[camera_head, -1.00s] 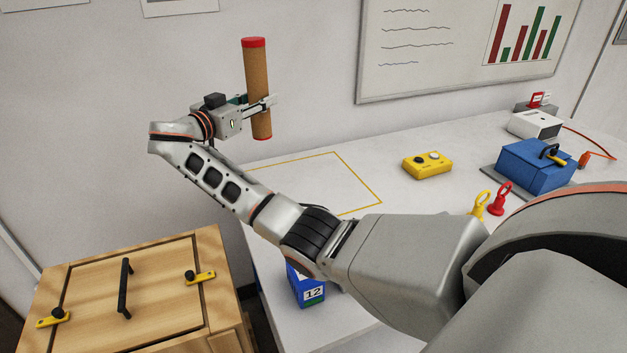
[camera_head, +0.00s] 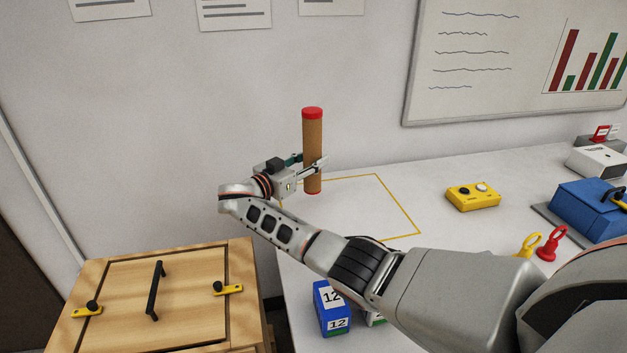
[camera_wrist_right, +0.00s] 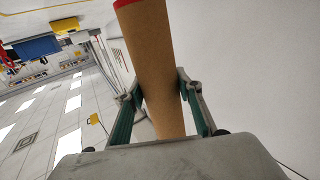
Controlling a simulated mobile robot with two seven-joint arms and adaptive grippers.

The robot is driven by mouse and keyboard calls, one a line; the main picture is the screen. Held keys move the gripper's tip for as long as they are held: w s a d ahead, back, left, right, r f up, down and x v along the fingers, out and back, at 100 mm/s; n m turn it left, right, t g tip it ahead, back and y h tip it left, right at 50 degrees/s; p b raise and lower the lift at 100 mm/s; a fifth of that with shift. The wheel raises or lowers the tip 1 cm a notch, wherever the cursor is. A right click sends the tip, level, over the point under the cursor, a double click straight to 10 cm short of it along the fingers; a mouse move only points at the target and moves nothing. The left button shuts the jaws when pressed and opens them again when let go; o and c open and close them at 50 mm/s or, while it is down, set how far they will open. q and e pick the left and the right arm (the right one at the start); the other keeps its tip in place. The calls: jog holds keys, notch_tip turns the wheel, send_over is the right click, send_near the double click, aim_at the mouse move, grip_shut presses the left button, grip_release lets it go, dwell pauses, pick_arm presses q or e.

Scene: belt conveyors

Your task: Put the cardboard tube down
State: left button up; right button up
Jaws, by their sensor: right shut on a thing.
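The cardboard tube (camera_head: 313,140) is brown with red ends and stands upright in my right gripper (camera_head: 314,168). The gripper is shut on its lower half. In the head view the tube's lower end shows in front of the table's back left part, near the yellow outlined area (camera_head: 397,204); I cannot tell whether it touches the table. In the right wrist view the tube (camera_wrist_right: 150,65) runs between the two fingers (camera_wrist_right: 158,98), with its red end at the top edge. My left gripper is not in view.
On the white table (camera_head: 380,166) are a yellow button box (camera_head: 473,196), a blue box (camera_head: 590,212), yellow and red ring-handled items (camera_head: 551,243) and a blue block marked 12 (camera_head: 331,308). A wooden cabinet (camera_head: 190,320) stands at the lower left. The outlined area looks clear.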

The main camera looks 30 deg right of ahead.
aim_at(306, 184)
notch_tip(306, 184, down, 4)
jog(key=shift+r, duration=0.15)
jog(key=shift+f+b, duration=0.6)
jog(key=shift+f, duration=0.95)
jog(key=shift+r, duration=0.1)
jog(key=shift+f, duration=0.25)
jog(key=o, duration=1.2)
jog(key=shift+c, duration=0.2)
jog(key=shift+r, duration=0.1)
